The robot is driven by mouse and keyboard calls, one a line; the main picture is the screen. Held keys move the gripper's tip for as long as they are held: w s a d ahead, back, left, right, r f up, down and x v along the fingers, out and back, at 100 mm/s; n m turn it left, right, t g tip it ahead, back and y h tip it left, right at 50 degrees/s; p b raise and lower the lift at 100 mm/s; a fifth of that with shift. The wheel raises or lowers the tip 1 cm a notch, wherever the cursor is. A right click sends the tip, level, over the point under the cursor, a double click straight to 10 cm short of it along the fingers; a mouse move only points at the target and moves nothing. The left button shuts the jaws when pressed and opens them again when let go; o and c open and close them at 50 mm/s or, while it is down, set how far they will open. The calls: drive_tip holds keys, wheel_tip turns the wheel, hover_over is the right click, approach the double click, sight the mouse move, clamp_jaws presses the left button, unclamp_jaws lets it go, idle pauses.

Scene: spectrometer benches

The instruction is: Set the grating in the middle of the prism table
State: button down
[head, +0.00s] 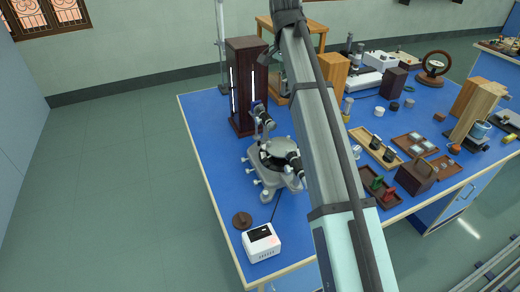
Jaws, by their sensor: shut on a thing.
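The spectrometer (282,178) stands on the blue bench, left of my arm. One of its tubes (264,122) points to the back left, and another dark tube (295,160) lies at its right beside my arm. The dark round prism table (270,156) is in its middle, small and partly covered by the tubes. I cannot make out a grating on it. My arm crosses the picture from the bottom centre to the top. My gripper does not show; it is hidden or outside this view, and so is anything it holds.
A tall dark wooden lamp housing (245,85) stands behind the spectrometer. A white box (262,243) and a brown disc (242,220) are in front. Wooden trays (378,187) with small parts fill the right side. The bench's left strip (205,130) is clear.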

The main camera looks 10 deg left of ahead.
drive_tip(key=shift+s+a+f+m, duration=0.1)
drive_tip(key=shift+s+a+m, duration=0.15)
drive_tip(key=shift+s+m, duration=0.45)
drive_tip(key=shift+a+m, duration=0.1)
drive_tip(key=shift+m, duration=0.5)
drive_tip(key=shift+s+m, duration=0.1)
drive_tip(key=shift+m, duration=0.7)
drive_tip(key=shift+d+f+g, duration=0.2)
drive_tip(key=shift+g, duration=0.1)
wheel_tip(320, 180, down, 20)
drive_tip(key=p, duration=0.4)
drive_tip(key=shift+r+p, duration=0.2)
drive_tip(key=shift+p, duration=0.1)
drive_tip(key=shift+f, duration=0.1)
drive_tip(key=shift+f, duration=0.1)
drive_tip(key=c, duration=1.2)
unclamp_jaws()
